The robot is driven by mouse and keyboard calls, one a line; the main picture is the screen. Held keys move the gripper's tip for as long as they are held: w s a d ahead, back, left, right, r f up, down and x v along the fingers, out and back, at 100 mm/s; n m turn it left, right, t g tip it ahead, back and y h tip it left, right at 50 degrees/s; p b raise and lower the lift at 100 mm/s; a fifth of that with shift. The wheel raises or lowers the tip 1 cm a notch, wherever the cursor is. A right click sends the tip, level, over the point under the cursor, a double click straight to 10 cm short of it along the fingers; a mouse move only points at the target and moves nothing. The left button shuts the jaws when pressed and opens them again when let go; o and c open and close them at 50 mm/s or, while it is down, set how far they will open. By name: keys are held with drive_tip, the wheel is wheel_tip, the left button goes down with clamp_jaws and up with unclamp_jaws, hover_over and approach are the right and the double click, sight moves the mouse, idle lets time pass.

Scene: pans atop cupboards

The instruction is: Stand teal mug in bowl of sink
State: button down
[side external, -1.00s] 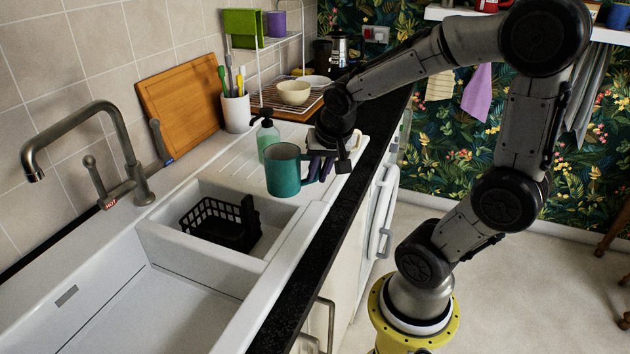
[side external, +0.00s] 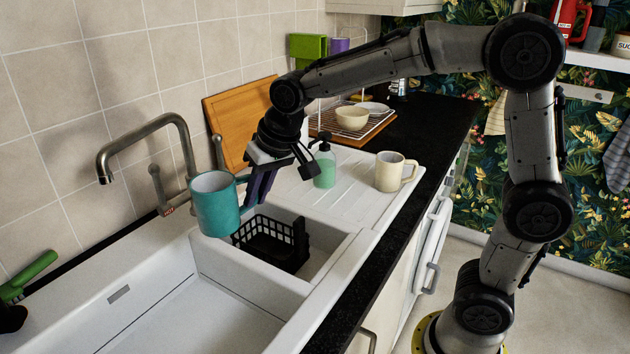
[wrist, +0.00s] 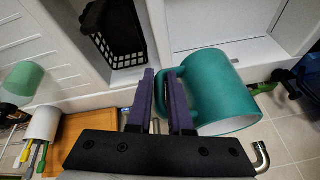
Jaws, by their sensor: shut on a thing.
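The teal mug (side external: 215,204) hangs upright in the air near the wall between the large bowl and the small bowl with the black basket. My gripper (side external: 262,183) is shut on its handle, to the right of the mug. In the wrist view the purple fingers (wrist: 163,100) close on the handle of the teal mug (wrist: 218,92). The sink (side external: 190,300) has a large empty bowl at the front left and a small bowl behind it. The mug is above the sink and touches nothing but my fingers.
A black basket (side external: 262,238) sits in the small bowl; it also shows in the wrist view (wrist: 120,30). A tall tap (side external: 140,140) stands at the left. A soap bottle (side external: 324,168) and a cream mug (side external: 389,172) stand on the drainer. A green-handled thing (side external: 32,270) is at far left.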

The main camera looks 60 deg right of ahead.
drive_tip(key=w+a+f+n+y, duration=0.1)
drive_tip(key=w+a+n, duration=0.1)
drive_tip(key=a, duration=0.6)
drive_tip(key=w+a+n+y, duration=0.1)
drive_tip(key=w+a+n, duration=0.15)
drive_tip(key=a, duration=0.45)
drive_tip(key=shift+s+f, duration=0.25)
drive_tip(key=shift+f, duration=1.05)
drive_tip(key=shift+s+f, duration=0.2)
drive_tip(key=shift+f, duration=1.05)
wheel_tip(320, 180, down, 20)
drive_tip(key=shift+r, duration=0.1)
drive_tip(key=shift+f, duration=0.55)
drive_tip(key=c, duration=0.8)
unclamp_jaws()
drive_tip(key=shift+s+f, duration=0.1)
drive_tip(key=shift+o, duration=0.2)
